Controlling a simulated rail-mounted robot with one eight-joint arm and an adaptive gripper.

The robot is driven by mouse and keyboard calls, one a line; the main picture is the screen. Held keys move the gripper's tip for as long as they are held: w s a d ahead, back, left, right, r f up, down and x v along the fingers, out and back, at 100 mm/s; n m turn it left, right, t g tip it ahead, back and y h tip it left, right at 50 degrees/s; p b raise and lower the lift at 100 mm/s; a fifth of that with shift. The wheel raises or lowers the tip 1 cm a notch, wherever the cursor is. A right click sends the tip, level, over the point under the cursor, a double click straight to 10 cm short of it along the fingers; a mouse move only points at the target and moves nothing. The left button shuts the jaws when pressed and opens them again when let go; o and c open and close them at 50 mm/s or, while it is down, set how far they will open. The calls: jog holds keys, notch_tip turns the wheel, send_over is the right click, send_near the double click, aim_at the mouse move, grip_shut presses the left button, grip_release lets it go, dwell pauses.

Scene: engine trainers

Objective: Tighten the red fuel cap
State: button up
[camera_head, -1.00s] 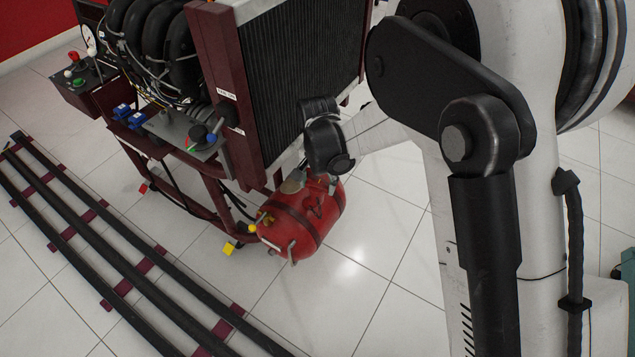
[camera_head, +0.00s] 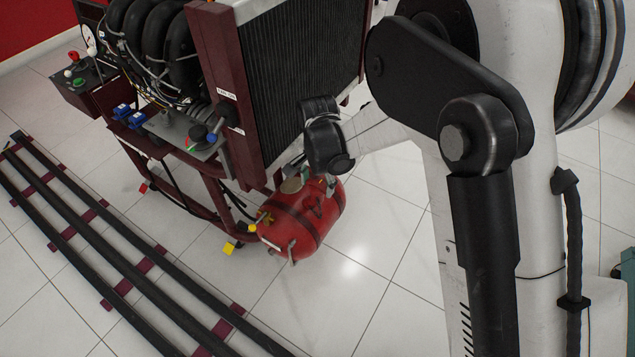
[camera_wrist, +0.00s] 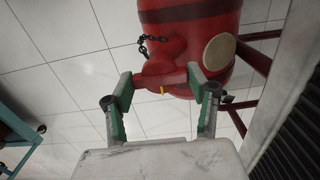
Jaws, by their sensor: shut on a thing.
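The red tank (camera_head: 303,215) lies on its side on the floor beside the engine stand. In the wrist view the tank (camera_wrist: 190,18) fills the top centre. The red fuel cap (camera_wrist: 162,75) sits at the tank's near side between the two green-and-grey fingers of my gripper (camera_wrist: 162,88), which is shut on it. A dark chain (camera_wrist: 153,42) hangs by the cap, and a small yellow mark (camera_wrist: 162,91) shows below it. In the head view my wrist hides the cap and most of my gripper.
The engine stand with its radiator (camera_head: 295,85) stands close behind and left of the tank. A round tan disc (camera_wrist: 219,50) is on the tank near the cap. Black rails (camera_head: 110,240) lie on the floor at left. Tiles right of the tank are clear.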

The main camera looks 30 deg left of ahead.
aim_at(318, 185)
jog(key=o, duration=1.2)
jog(key=shift+c, duration=0.2)
notch_tip(318, 185, up, 12)
